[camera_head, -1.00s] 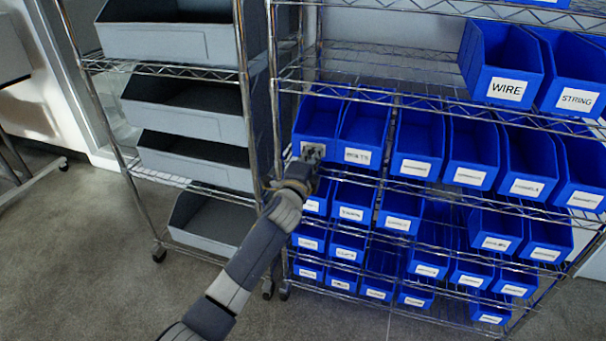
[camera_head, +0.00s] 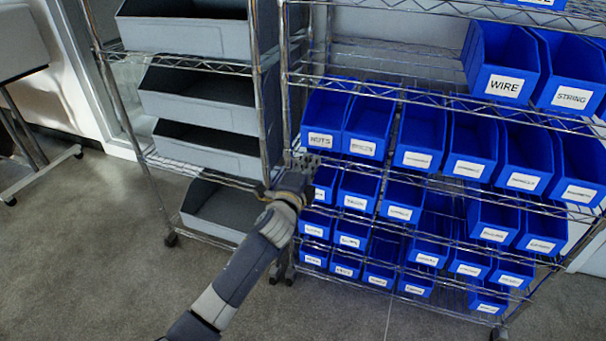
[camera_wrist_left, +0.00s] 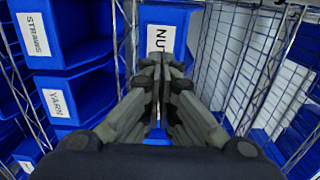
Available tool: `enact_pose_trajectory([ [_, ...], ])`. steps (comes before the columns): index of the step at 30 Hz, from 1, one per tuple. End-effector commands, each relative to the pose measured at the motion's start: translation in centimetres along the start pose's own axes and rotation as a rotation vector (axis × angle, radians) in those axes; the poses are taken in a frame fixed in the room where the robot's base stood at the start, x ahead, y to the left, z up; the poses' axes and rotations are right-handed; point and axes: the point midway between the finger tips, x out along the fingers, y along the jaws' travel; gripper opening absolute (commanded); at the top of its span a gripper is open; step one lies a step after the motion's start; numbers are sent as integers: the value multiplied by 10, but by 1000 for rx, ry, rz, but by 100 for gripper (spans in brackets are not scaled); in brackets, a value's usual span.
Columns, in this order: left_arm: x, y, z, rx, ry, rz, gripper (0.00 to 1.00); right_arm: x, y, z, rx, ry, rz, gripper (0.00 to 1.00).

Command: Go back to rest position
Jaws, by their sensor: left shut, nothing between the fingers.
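My left gripper (camera_head: 300,160) is in front of the wire rack, just below and left of the blue bin labelled NUTS (camera_head: 325,117). It is shut and empty. In the left wrist view my left gripper (camera_wrist_left: 160,66) has its fingertips together, with the NUTS bin (camera_wrist_left: 163,18) behind them and partly hidden. I cannot tell whether the fingers touch the bin or rack. My left arm reaches up from the bottom of the head view. My right gripper is not in view.
Blue bins fill several shelves, including the WIRE bin (camera_head: 505,75) and STRING bin (camera_head: 570,85). Grey bins (camera_head: 200,100) stand on the left rack. The wrist view also shows the STRAWS bin (camera_wrist_left: 65,25) and YARN bin (camera_wrist_left: 72,95). Open floor (camera_head: 110,270) lies lower left.

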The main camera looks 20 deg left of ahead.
Motion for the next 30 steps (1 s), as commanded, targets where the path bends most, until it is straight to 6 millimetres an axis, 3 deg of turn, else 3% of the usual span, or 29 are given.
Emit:
enact_pose_trajectory([
  [3,-22,-2,0,0,2,-1,0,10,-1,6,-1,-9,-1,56],
  [9,-46,-1,0,-1,1,-1,0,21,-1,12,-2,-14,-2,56],
  [16,-55,0,0,-2,0,0,0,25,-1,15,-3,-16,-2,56],
  [19,-60,14,2,-38,-10,32,0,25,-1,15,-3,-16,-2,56],
  [23,-82,71,9,-184,-59,165,0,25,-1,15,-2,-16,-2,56],
  [26,-116,135,16,-358,-136,321,0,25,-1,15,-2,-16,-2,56],
  [30,-180,222,20,-603,-280,541,0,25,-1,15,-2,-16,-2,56],
])
